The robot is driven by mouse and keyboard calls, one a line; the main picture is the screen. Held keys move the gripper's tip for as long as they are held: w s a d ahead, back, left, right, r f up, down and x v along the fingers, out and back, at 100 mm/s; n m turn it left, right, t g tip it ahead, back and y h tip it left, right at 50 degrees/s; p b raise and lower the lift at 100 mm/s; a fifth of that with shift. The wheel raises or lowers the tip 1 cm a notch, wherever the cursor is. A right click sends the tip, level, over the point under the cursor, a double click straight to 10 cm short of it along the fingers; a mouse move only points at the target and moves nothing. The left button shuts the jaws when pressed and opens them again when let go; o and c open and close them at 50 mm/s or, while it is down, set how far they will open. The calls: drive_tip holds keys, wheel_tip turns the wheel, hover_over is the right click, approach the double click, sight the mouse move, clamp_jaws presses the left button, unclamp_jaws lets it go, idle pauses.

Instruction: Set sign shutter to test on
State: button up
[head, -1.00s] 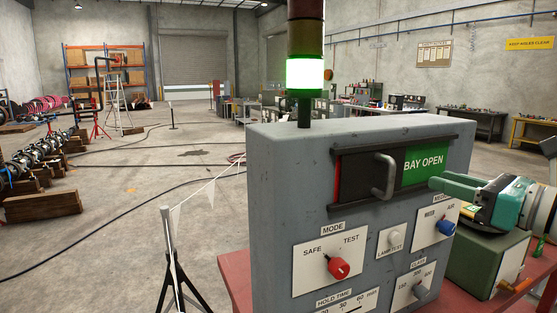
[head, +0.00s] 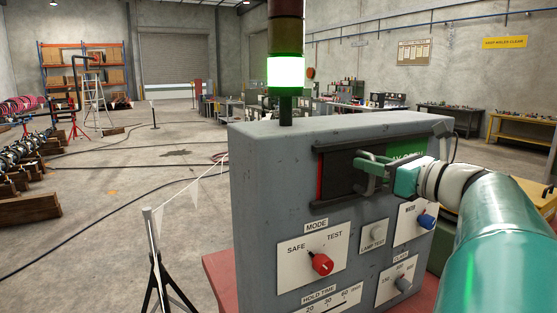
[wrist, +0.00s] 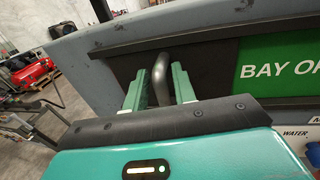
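The sign shutter (head: 340,171) is a dark panel in rails on the grey cabinet's face. It leaves a green BAY OPEN sign (wrist: 283,62) showing at its right. Its grey bar handle (wrist: 161,82) stands between the two green fingers of my gripper (wrist: 161,86). The fingers look apart, one on each side of the handle; whether either touches it I cannot tell. In the head view my gripper (head: 371,169) covers much of the handle and part of the sign lettering. The red MODE knob (head: 320,264), between SAFE and TEST labels, has its pointer toward SAFE.
The grey cabinet (head: 258,200) stands on a red table (head: 222,283). A lit lamp stack (head: 285,70) rises from its top. A LAMP TEST button (head: 376,233), a blue knob (head: 427,221) and a grey knob (head: 403,283) sit below the shutter. A post (head: 152,250) carries a flagged rope at left.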

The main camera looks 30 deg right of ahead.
clamp_jaws()
drive_tip(key=shift+d, duration=0.15)
drive_tip(key=d, duration=1.7)
drive_tip(key=shift+w+r, duration=0.1)
drive_tip(key=shift+w, duration=0.15)
drive_tip(key=shift+o, duration=1.1)
unclamp_jaws()
drive_tip(key=shift+d, duration=0.1)
